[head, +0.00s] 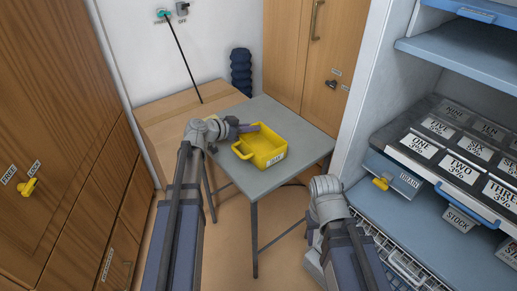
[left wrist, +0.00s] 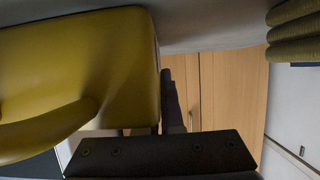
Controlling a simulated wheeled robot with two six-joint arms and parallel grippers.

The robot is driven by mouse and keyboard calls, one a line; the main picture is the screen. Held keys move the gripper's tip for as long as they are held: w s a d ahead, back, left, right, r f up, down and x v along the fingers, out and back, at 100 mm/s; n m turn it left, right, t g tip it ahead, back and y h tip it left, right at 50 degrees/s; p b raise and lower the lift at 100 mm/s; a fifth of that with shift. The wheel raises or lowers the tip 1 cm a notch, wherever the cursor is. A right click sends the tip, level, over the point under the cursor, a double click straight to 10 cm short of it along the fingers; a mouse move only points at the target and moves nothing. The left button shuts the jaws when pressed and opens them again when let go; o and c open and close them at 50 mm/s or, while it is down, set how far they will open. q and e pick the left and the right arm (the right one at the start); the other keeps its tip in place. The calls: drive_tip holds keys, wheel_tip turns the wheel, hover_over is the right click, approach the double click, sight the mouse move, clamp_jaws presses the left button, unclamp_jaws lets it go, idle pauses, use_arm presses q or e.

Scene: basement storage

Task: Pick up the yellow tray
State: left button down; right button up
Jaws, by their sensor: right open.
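The yellow tray (head: 266,150) sits on the grey table (head: 290,122). In the left wrist view the yellow tray (left wrist: 75,60) fills the left side, very close. My left gripper (head: 250,128) reaches in from the left at the tray's back left rim. In the left wrist view a dark finger (left wrist: 165,156) of it lies across the bottom, close to the tray. I cannot tell whether its jaws hold the tray's wall. My right gripper (head: 310,236) is low to the right of the table, apart from the tray, its open fingers mostly hidden by my arm.
A dark ribbed object (head: 241,72) stands by the back wall. Wooden cabinets (head: 50,130) line the left. At the right, a shelf unit holds a labelled rack (head: 450,155) and blue shelves (head: 470,60). The table's right part is clear.

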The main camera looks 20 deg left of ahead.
idle(0.4)
use_arm(q)
wheel_tip(320, 180, up, 10)
drive_tip(key=p, duration=1)
drive_tip(key=shift+r, duration=0.1)
drive_tip(key=shift+r, duration=0.1)
